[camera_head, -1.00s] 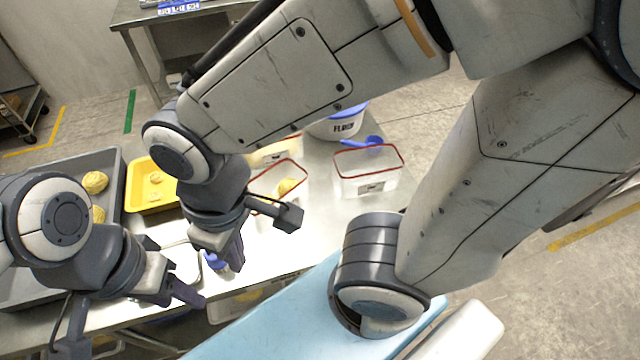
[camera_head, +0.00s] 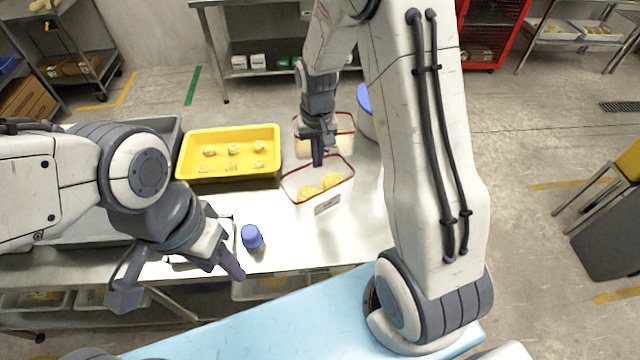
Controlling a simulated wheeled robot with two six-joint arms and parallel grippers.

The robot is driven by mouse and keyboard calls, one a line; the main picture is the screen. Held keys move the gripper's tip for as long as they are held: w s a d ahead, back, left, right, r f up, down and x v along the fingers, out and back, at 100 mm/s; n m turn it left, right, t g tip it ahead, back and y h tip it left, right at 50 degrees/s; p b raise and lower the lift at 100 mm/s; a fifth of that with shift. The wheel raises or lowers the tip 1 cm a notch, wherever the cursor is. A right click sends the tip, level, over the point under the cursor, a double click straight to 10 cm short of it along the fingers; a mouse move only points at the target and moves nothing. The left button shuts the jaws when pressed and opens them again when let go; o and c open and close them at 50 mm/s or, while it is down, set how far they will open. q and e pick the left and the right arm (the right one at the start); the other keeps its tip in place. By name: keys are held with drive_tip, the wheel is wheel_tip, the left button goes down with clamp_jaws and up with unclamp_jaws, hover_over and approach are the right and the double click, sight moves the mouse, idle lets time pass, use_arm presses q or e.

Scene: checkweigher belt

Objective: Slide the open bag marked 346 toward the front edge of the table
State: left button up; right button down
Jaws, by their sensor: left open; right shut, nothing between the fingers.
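An open clear bag with a red rim (camera_head: 327,204) stands on the steel table, with yellow pieces inside and a label on its front too small to read. A second red-rimmed bag (camera_head: 345,122) stands behind it, partly hidden by my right arm. I cannot read 346 on either. My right gripper (camera_head: 318,160) is shut and empty, pointing down at the far rim of the front bag; I cannot tell whether it touches. My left gripper (camera_head: 180,280) is open and empty at the table's front edge, left of the bags.
A yellow tray (camera_head: 228,178) with several dough pieces stands left of the bags. A blue-capped item (camera_head: 252,237) stands near the front edge. A blue-lidded tub (camera_head: 365,105) is partly behind my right arm. Bare table (camera_head: 300,240) lies in front of the front bag.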

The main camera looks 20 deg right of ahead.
wheel_tip(320, 180, down, 6)
drive_tip(key=shift+s+r+p, duration=0.1)
drive_tip(key=shift+p, duration=0.45)
drive_tip(key=s, duration=0.1)
drive_tip(key=s+p, duration=0.1)
drive_tip(key=s, duration=0.1)
drive_tip(key=shift+a+p, duration=0.3)
drive_tip(key=shift+a, duration=0.1)
use_arm(q)
wheel_tip(320, 180, up, 3)
drive_tip(key=shift+r, duration=0.1)
use_arm(e)
drive_tip(key=shift+s+f, duration=0.2)
drive_tip(key=shift+s, duration=0.2)
drive_tip(key=shift+a, duration=0.15)
